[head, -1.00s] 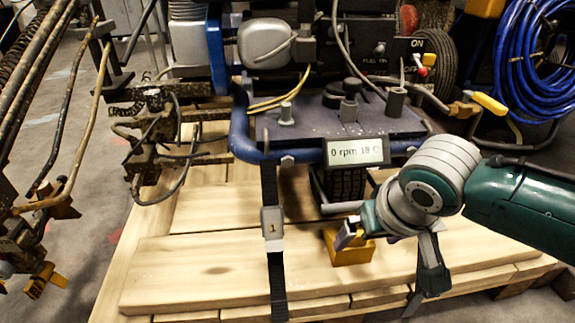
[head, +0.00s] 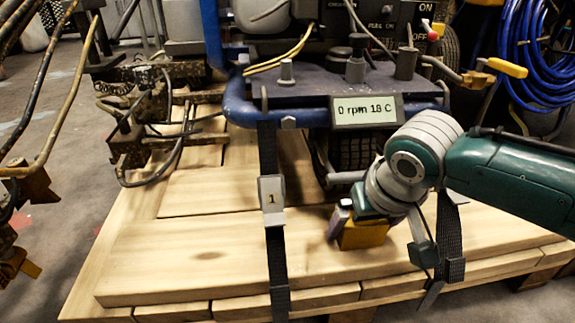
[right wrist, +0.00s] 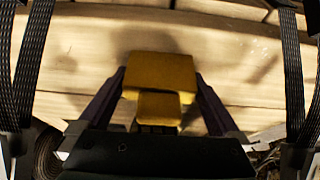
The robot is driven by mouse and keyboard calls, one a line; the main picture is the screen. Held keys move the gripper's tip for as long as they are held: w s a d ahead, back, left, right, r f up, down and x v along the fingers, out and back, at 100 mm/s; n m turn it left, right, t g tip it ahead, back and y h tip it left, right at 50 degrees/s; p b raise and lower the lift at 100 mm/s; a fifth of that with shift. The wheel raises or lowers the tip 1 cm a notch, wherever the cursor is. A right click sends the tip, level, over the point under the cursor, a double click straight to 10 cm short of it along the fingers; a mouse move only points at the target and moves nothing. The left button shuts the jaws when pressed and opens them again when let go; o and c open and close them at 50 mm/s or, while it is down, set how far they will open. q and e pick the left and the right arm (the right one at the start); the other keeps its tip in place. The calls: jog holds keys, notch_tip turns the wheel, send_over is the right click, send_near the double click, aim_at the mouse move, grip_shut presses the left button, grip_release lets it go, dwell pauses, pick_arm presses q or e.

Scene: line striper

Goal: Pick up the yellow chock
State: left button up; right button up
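The yellow chock (head: 362,236) sits on the pale wooden planks in front of the machine's wheel. My right gripper (head: 358,222) reaches down over it from the right, with a purple finger showing at the chock's left side. In the right wrist view the chock (right wrist: 160,75) lies between the two dark purple fingers (right wrist: 160,98). The fingers stand on either side of its narrower near part with gaps, and come close to the edges of the wider block. The right gripper looks open around the chock. My left gripper is not in view.
The line striper with its display (head: 365,110) stands just behind the chock. One strap (head: 275,245) crosses the planks to the left and another (head: 450,240) lies to the right, close to my gripper. Bare planks (head: 195,255) lie at the left.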

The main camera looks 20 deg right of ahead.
jog(key=c, duration=1.5)
